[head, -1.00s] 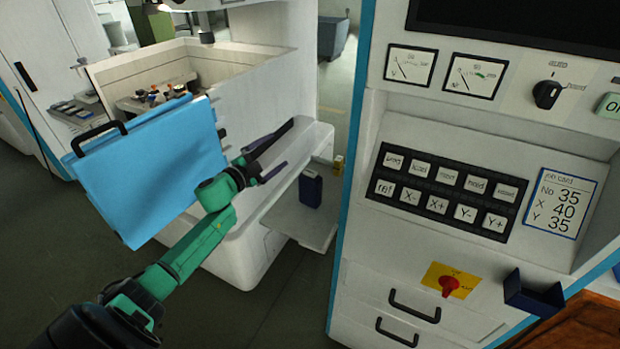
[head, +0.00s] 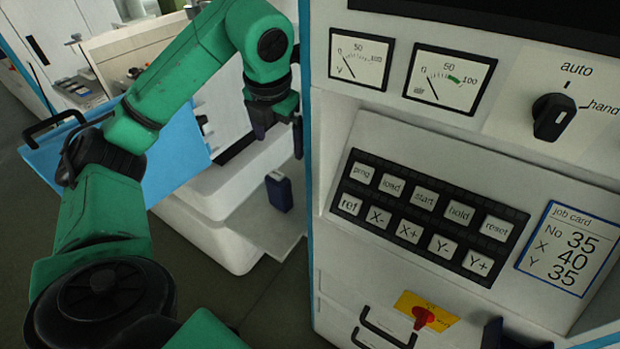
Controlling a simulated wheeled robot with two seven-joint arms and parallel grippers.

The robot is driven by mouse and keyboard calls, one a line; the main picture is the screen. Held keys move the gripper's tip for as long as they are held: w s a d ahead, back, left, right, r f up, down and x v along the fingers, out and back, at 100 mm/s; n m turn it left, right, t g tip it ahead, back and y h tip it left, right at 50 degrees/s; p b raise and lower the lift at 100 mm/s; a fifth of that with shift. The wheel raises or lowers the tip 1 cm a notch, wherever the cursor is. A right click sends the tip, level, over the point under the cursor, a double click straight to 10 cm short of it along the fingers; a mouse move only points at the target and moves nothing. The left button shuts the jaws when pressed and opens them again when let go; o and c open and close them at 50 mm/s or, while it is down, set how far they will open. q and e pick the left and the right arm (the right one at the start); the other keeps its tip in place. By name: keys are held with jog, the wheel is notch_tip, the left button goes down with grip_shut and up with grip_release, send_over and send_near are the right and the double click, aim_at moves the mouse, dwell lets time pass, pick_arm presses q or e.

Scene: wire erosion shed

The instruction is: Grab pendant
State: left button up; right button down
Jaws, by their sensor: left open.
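A small dark blue upright block (head: 279,192) stands on the low pale ledge between the machine and the console. It may be the pendant, but I cannot tell for sure. My left gripper (head: 280,134) points down, open and empty, in front of the white machine, apart from the block and above it in the picture. One finger shows close to the console's left edge. A dark blue holder (head: 502,335) on the console front is mostly cut off by the bottom edge. My right gripper is not in view.
The control console (head: 330,240) fills the right side, with gauges, a key panel (head: 430,215), a rotary switch (head: 553,117), a job card (head: 570,248) and a red knob (head: 424,318). A blue panel with a black handle (head: 180,160) is partly behind my left arm.

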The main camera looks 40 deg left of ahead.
aim_at(277, 176)
pick_arm(q)
jog(key=f, duration=0.1)
jog(key=f+b, duration=0.1)
jog(key=a+f+b, duration=0.1)
jog(key=shift+s+f, duration=0.2)
jog(key=shift+s, duration=0.05)
jog(key=x, duration=0.1)
jog(key=b+x, duration=0.1)
jog(key=x, duration=0.3)
jog(key=shift+s+a+f+b, duration=0.25)
jog(key=shift+b, duration=0.1)
jog(key=p+x, duration=0.1)
jog(key=x, duration=0.3)
jog(key=shift+s+d, duration=0.1)
jog(key=shift+d, duration=0.05)
jog(key=shift+f, duration=0.45)
jog(key=c, duration=0.4)
grip_shut()
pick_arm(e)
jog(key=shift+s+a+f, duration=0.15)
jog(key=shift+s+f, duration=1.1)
